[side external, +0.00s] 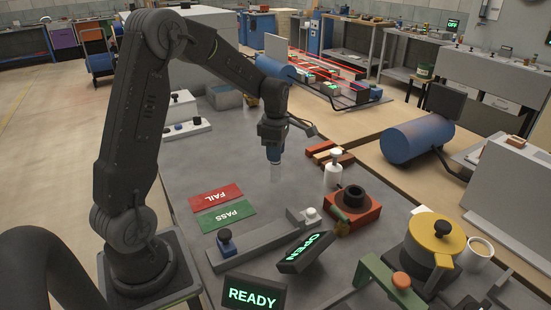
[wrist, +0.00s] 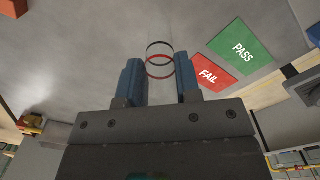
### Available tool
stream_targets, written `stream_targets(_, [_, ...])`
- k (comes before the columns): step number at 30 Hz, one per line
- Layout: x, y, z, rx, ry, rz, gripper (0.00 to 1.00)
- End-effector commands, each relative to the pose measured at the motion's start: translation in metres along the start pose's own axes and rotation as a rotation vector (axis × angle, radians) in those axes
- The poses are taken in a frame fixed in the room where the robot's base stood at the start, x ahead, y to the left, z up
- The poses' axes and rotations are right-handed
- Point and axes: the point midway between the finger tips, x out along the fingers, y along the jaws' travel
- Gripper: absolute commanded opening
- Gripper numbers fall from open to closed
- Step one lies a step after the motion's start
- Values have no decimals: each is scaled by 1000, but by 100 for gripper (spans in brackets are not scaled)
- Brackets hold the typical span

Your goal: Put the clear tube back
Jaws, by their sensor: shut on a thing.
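My gripper (side external: 274,158) points down over the grey table, behind and to the right of the red and green plates in the side view. It is shut on the clear tube (side external: 276,174), which shows as a faint, roughly upright see-through piece below the fingers. In the wrist view, the tube (wrist: 160,53) sits between the blue fingers of my gripper (wrist: 159,78), with a dark ring and a red ring around it. I cannot tell whether its lower end touches the table.
A red FAIL plate (side external: 216,197) and green PASS plate (side external: 227,216) lie left of the tube. A white bottle (side external: 333,172), an orange block with a black round top (side external: 354,205) and a grey bar fixture (side external: 262,243) stand right and in front. Table around the tube is clear.

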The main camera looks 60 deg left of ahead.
Motion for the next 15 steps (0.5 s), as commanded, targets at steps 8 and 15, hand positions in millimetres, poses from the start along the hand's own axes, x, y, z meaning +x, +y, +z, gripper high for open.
stream_targets(8, [25, 0, 0, 0, 0, 0, 3])
stream_targets(15, [26, 0, -1, 0, 0, 0, 3])
